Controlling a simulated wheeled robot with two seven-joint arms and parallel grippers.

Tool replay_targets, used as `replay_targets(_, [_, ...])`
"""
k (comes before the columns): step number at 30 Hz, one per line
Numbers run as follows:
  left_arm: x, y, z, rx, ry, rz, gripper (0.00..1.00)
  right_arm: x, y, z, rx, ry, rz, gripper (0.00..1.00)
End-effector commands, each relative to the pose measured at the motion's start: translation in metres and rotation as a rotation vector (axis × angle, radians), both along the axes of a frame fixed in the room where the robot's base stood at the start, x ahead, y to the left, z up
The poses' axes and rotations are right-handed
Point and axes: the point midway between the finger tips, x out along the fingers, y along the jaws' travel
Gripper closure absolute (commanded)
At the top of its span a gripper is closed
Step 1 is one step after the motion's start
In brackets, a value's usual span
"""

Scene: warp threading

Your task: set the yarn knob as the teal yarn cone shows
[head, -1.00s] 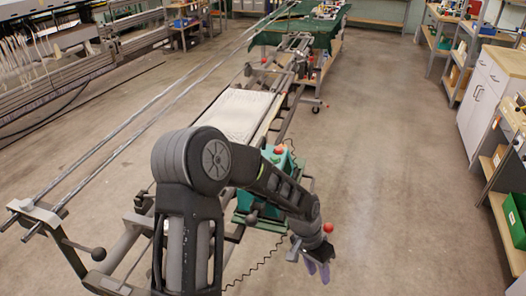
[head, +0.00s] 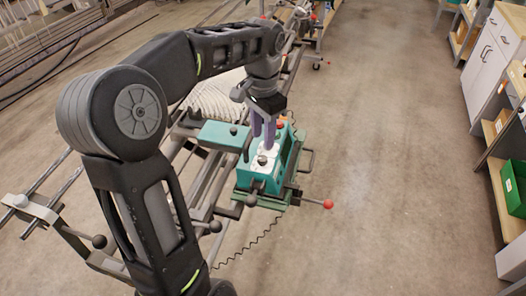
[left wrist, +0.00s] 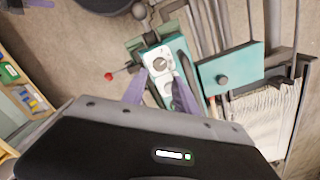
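A teal control box (head: 243,180) stands on the machine's rail frame in the head view. Its white top plate carries a dark round knob (head: 262,160), which also shows as a grey dial (left wrist: 160,64) in the left wrist view. My left gripper (head: 263,138) hangs fingers-down over the box, close to the knob's far side. In the left wrist view its two purple fingers (left wrist: 159,92) are spread apart with nothing between them, and the knob lies beyond their tips. I cannot make out a teal yarn cone or the knob's setting. My right gripper is not in view.
A red-tipped lever (head: 328,204) sticks out to the right of the box. A red button (head: 280,125) sits at its far end. A teal block with a black knob (head: 233,130) is beside it, near white threads (head: 215,98).

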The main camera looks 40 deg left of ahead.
Motion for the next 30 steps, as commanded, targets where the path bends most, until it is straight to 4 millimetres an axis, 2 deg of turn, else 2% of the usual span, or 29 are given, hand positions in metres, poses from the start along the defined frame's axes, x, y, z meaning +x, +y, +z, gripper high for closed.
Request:
replay_targets(10, [-0.001, 0.000, -0.050, -0.003, 0.006, 0.000, 0.65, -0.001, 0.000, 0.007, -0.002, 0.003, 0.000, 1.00])
replay_targets(15, [-0.001, 0.000, -0.067, -0.001, 0.003, 0.000, 0.65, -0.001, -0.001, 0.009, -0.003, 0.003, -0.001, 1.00])
replay_targets(25, [0.000, 0.000, -0.072, -0.001, 0.000, 0.001, 0.66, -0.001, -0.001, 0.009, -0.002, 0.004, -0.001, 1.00])
replay_targets(30, [0.000, 0.000, -0.071, -0.001, 0.000, 0.000, 0.80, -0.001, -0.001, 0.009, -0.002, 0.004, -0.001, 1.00])
